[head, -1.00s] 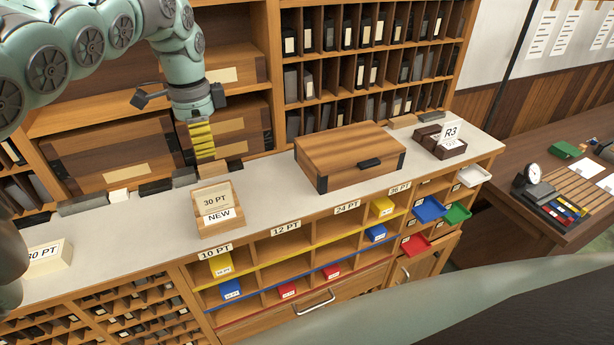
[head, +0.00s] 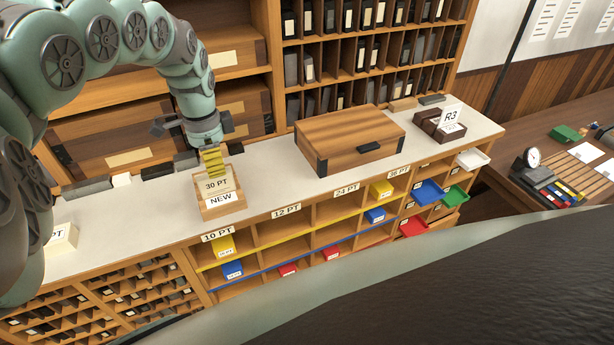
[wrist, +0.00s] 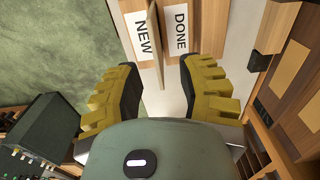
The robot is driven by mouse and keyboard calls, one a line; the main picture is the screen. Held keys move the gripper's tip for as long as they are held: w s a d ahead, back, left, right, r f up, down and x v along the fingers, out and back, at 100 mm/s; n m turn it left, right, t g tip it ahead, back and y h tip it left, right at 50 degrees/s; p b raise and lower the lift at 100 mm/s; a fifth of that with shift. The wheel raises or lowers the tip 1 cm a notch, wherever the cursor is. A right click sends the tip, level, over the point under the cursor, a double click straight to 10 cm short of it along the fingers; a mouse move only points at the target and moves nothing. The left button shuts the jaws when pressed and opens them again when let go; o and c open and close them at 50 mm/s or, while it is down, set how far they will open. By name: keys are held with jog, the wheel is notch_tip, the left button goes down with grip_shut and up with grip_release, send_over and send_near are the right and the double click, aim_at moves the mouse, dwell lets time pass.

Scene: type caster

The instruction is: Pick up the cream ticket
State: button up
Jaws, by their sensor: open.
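The cream ticket (head: 217,186), marked 30 PT, stands upright in a small wooden box (head: 222,209) with a NEW label, on the pale counter. My gripper (head: 213,174), with yellow fingers, points down just above the ticket's top edge in the head view. In the wrist view my gripper (wrist: 158,75) is open, one finger on each side of a thin tan upright piece (wrist: 156,50), seen nearly edge-on. I cannot tell for sure whether that piece is the ticket. NEW and DONE labels (wrist: 178,32) show beyond the fingertips.
A wooden chest (head: 350,140) stands to the right on the counter (head: 285,185), with an R3 card box (head: 440,125) farther right. Dark and white blocks (head: 122,180) line the back left. A cream block (head: 62,238) sits at far left. Shelving rises behind.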

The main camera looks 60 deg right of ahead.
aim_at(216, 181)
jog(key=shift+s+a+f+p, duration=0.1)
jog(key=shift+a+f+p, duration=0.05)
jog(key=shift+f+p, duration=0.6)
jog(key=shift+s+a+f+p, duration=0.1)
jog(key=shift+f+p, duration=0.5)
jog(key=shift+p, duration=0.1)
jog(key=shift+w+d+f+p, duration=0.1)
jog(key=shift+f+p, duration=0.3)
jog(key=shift+f, duration=0.9)
jog(key=shift+w, duration=0.1)
jog(key=shift+o, duration=0.3)
jog(key=shift+a, duration=0.2)
grip_shut()
